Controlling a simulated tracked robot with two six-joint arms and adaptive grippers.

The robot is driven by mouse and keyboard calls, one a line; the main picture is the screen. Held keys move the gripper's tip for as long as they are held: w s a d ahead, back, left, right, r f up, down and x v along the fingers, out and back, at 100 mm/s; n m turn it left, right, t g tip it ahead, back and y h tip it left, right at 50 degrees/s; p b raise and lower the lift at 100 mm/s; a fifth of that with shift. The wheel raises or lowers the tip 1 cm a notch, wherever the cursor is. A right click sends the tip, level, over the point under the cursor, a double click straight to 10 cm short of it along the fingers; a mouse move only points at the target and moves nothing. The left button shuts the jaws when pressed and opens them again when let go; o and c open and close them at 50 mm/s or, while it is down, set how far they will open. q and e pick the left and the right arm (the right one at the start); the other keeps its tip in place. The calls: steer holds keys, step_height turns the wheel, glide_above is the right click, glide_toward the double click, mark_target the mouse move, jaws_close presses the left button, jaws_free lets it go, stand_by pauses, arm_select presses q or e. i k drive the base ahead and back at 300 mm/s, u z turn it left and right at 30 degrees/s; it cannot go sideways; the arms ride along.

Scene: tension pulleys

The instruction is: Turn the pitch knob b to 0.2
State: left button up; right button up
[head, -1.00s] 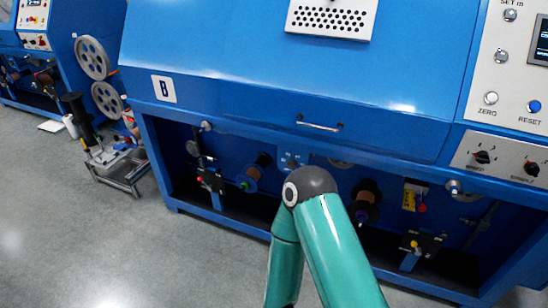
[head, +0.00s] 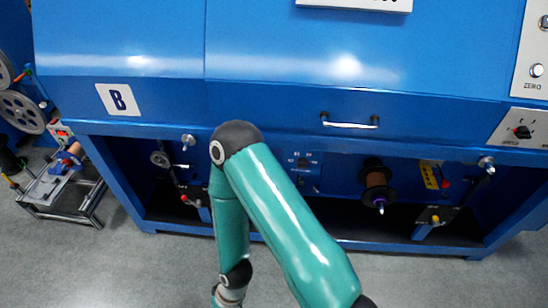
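A black knob (head: 521,132) on a light panel shows at the right edge. Neither gripper is in view.
A handle (head: 350,123) crosses the cabinet front. A copper-coloured spool (head: 376,180) sticks out of the recess. A metal-framed cart (head: 68,190) stands at the left, beside the cabinet. Grey floor (head: 130,265) in front is clear.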

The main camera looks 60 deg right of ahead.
mark_target(303, 163)
steer(key=u, duration=0.85)
steer(key=i, duration=0.2)
steer(key=z, duration=2.6)
steer(key=i, duration=0.45)
steer(key=u, duration=0.3)
steer(key=k, duration=0.45)
steer(key=z, duration=0.05)
